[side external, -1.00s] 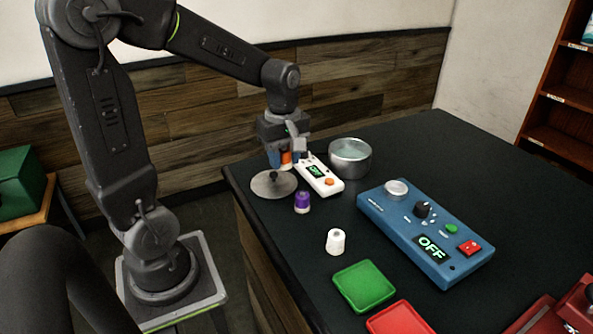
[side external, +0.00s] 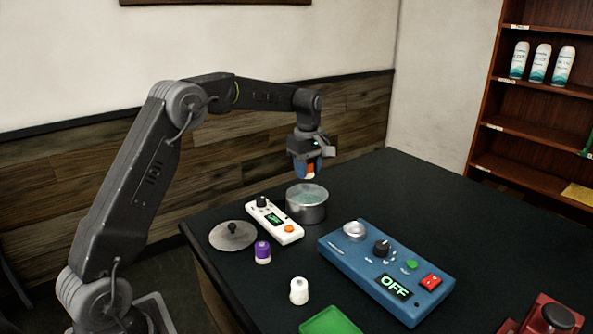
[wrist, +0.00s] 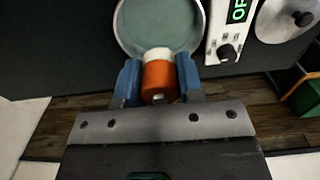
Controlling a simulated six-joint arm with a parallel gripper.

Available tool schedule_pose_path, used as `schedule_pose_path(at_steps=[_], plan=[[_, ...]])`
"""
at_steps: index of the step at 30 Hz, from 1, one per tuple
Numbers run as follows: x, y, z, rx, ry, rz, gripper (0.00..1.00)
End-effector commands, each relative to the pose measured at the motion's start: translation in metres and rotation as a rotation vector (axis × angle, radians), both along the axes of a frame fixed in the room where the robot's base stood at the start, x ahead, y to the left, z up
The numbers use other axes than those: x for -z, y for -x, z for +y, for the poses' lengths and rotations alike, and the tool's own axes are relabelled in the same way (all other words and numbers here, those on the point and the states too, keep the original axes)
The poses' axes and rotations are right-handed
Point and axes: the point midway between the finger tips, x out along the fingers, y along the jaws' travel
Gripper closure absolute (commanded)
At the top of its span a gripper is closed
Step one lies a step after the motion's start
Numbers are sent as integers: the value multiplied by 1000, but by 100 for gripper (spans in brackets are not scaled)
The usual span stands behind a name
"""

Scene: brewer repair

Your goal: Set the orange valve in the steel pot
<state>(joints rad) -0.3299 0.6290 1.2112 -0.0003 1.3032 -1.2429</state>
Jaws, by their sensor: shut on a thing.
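The orange valve (wrist: 160,82), orange with a white end, is held between the blue fingers of my gripper (wrist: 157,80) in the wrist view. In the side external view my gripper (side external: 308,170) holds the valve (side external: 309,170) above the steel pot (side external: 307,212). The steel pot stands open on the dark table, with a pale greenish inside. In the wrist view the pot (wrist: 120,35) lies just beyond the valve's white end, which overlaps its near rim. How high the valve is above the rim is hard to tell.
A white device (side external: 274,222) stands left of the pot, near a round lid (side external: 232,235). A purple-capped valve (side external: 262,252) and a white one (side external: 299,291) stand in front. A blue box reading OFF (side external: 385,270) is at right. The table behind the pot is clear.

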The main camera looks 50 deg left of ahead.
Motion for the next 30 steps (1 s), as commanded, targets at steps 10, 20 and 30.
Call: schedule_pose_path(at_steps=[10, 20, 30], plan=[[26, -1, 0, 0, 0, -1, 93], [41, -1, 0, 0, -1, -4, 93], [41, -1, 0, 0, -1, -4, 93]])
